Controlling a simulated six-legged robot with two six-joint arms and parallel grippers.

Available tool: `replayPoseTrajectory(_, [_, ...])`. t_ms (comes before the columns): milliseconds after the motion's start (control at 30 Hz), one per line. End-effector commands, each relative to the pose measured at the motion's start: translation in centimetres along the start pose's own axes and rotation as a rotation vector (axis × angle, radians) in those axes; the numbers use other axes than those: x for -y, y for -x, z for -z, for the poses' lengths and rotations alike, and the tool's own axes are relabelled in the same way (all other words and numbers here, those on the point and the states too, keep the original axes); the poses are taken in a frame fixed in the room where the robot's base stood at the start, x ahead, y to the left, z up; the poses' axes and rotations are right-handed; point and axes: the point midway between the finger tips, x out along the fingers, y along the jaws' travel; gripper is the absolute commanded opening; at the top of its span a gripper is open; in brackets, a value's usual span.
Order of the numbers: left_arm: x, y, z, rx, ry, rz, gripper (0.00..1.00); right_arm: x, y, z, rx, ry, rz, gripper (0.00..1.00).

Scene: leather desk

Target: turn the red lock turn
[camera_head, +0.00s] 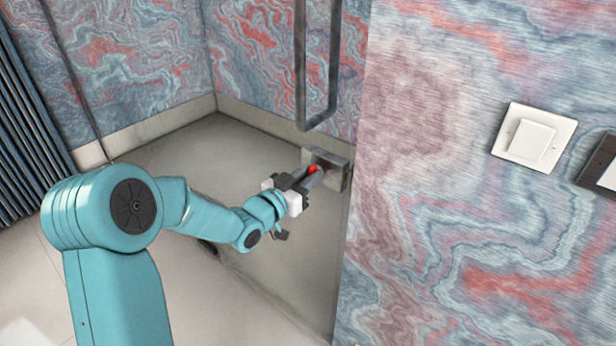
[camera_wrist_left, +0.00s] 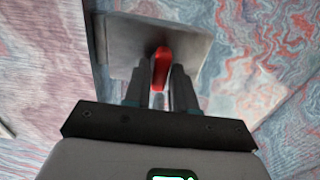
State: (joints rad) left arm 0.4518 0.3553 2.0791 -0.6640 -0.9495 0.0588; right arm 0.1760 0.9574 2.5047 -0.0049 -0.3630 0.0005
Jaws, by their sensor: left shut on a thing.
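The red lock turn (camera_head: 312,169) sits on a grey metal lock plate (camera_head: 338,169) at the edge of the marbled wall, below a long metal handle. My left gripper (camera_head: 309,175) reaches in from the left and is shut on the red lock turn. In the left wrist view the red turn (camera_wrist_left: 162,62) stands roughly upright, slightly tilted, between the two fingers (camera_wrist_left: 160,88), with the grey plate (camera_wrist_left: 125,45) behind it. The fingers hide part of the turn. My right gripper is not in view.
A long metal handle (camera_head: 301,70) hangs above the lock plate. A white wall switch (camera_head: 532,138) and a dark-framed panel (camera_head: 606,170) are on the marbled wall at the right. A dark slatted surface (camera_head: 22,130) is at the far left. The pale floor (camera_head: 190,150) beyond my arm is clear.

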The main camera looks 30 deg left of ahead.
Motion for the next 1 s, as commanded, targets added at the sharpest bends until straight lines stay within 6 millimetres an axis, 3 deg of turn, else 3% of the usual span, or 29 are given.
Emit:
replayPoseTrajectory(367, [-0.1,0.0,-0.7,-0.003,-0.161,0.0,0.0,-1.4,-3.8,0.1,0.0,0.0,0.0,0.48])
replayPoseTrajectory(1000, [-0.3,0.0,-0.8,-0.002,-0.759,0.001,0.0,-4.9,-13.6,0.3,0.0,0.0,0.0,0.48])
